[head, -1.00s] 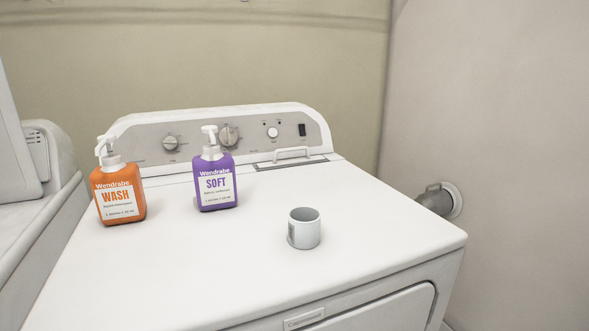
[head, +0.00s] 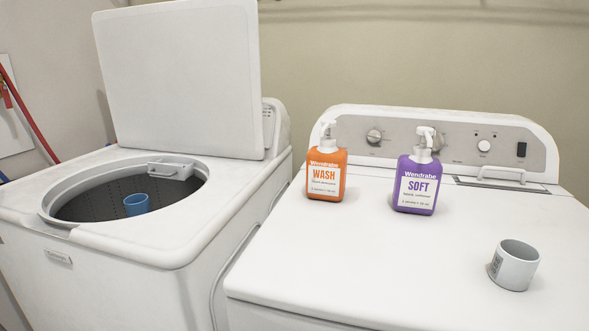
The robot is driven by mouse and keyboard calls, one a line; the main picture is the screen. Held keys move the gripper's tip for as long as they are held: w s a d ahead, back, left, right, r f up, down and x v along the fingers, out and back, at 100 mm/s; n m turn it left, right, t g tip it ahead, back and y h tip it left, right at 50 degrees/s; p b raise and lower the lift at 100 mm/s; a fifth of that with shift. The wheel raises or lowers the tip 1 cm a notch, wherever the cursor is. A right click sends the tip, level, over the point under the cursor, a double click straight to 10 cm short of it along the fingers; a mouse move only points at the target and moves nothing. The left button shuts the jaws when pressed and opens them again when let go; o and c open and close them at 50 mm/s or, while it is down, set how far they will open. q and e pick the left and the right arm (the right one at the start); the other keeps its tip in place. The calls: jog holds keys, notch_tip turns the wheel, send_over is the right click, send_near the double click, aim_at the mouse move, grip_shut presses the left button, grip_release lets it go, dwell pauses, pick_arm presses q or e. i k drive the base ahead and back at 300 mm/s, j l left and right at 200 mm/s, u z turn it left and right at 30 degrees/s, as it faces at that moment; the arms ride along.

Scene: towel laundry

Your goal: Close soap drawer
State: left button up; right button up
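The open-topped washer (head: 120,254) stands at the left with its lid (head: 180,80) raised. A small white drawer front with a handle (head: 171,170) shows at the back rim of its round opening, and looks like the soap drawer. It appears to stick out over the opening, but I cannot tell how far. A blue cup (head: 136,205) is in the dark drum (head: 95,207). Neither of my grippers is in view.
On the closed white machine at the right (head: 400,265) stand an orange WASH bottle (head: 325,180), a purple SOFT bottle (head: 417,186) and a white cup (head: 515,266). A narrow gap separates the machines. Red and blue hoses (head: 30,112) show at the left wall.

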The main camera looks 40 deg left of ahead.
aim_at(160, 169)
jog(key=u, duration=1.9)
